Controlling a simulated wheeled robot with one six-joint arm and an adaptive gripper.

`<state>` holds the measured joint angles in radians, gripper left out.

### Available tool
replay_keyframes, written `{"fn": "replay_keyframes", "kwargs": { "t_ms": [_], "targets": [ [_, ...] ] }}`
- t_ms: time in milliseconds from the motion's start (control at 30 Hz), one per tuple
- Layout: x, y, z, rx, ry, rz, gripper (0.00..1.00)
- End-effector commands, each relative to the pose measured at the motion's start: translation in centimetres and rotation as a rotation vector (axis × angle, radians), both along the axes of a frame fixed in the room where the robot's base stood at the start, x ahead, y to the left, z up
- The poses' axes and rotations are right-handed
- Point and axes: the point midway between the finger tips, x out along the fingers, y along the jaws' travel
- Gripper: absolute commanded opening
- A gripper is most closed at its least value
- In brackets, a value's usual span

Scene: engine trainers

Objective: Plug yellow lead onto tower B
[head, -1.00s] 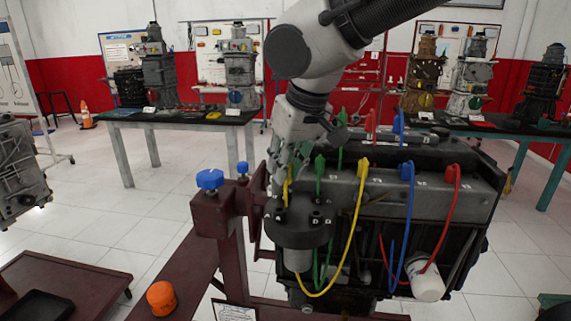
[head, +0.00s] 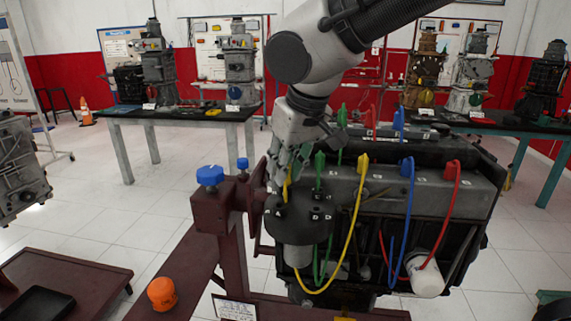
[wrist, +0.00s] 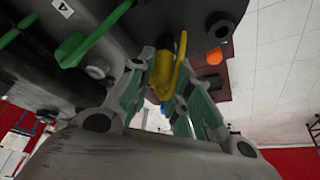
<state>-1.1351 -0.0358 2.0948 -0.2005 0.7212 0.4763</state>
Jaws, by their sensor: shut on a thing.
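My gripper (head: 285,180) is shut on the boot of the yellow lead (head: 356,215), right above the left part of the black distributor cap (head: 298,222). The wrist view shows the yellow boot (wrist: 163,72) between the fingertips (wrist: 160,88). The lead's other end sits on the engine's top edge, and its cable loops down below the cap and back up. A green lead (head: 320,170) stands on the cap just right of my gripper. The small letters on the cap are too small to read surely. Whether the yellow boot touches a tower is hidden by my fingers.
Blue (head: 407,200) and red (head: 448,205) leads hang from the engine block (head: 470,195) on the right. A maroon stand with a blue knob (head: 210,176) is left of the cap. An orange cap (head: 162,293) lies at the lower left. Open floor lies behind left.

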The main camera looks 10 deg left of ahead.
Motion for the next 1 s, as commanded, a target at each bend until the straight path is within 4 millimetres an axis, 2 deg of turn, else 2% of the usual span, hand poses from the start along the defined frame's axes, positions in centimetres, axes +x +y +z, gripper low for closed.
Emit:
{"fn": "replay_keyframes", "kwargs": {
  "t_ms": [1000],
  "targets": [
    [0.0, -0.02, -0.68, 0.0, 0.0, 0.0, 0.03]
  ]
}}
